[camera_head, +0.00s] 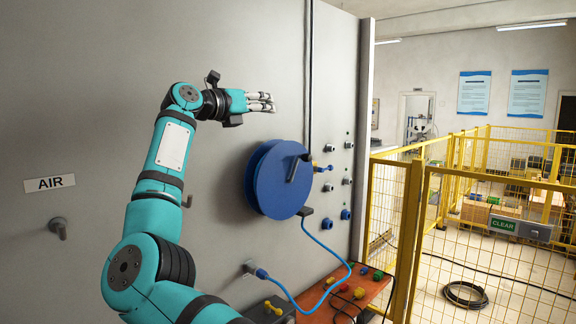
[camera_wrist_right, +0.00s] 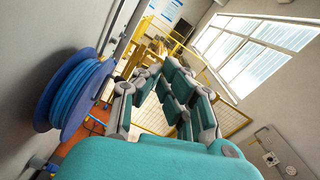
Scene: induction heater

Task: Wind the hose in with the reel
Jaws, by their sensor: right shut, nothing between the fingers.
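The blue reel (camera_head: 270,185) is mounted on the grey wall panel, with a dark crank handle (camera_head: 298,168) on its front. Turns of blue hose show between its discs in the right wrist view (camera_wrist_right: 78,98). The blue hose (camera_head: 330,255) hangs from a dark block under the reel, loops down to the right, and runs back left to a blue connector (camera_head: 262,273) at a wall fitting. My right gripper (camera_head: 268,102) is above and left of the reel, apart from it, fingers pointing right. It is shut and empty. My left gripper is not in view.
A black cable (camera_head: 309,80) runs down the wall above the reel. Several knobs and connectors line the panel right of it. An orange bench (camera_head: 345,297) with coloured fittings stands below. A yellow mesh fence (camera_head: 490,225) closes the right side.

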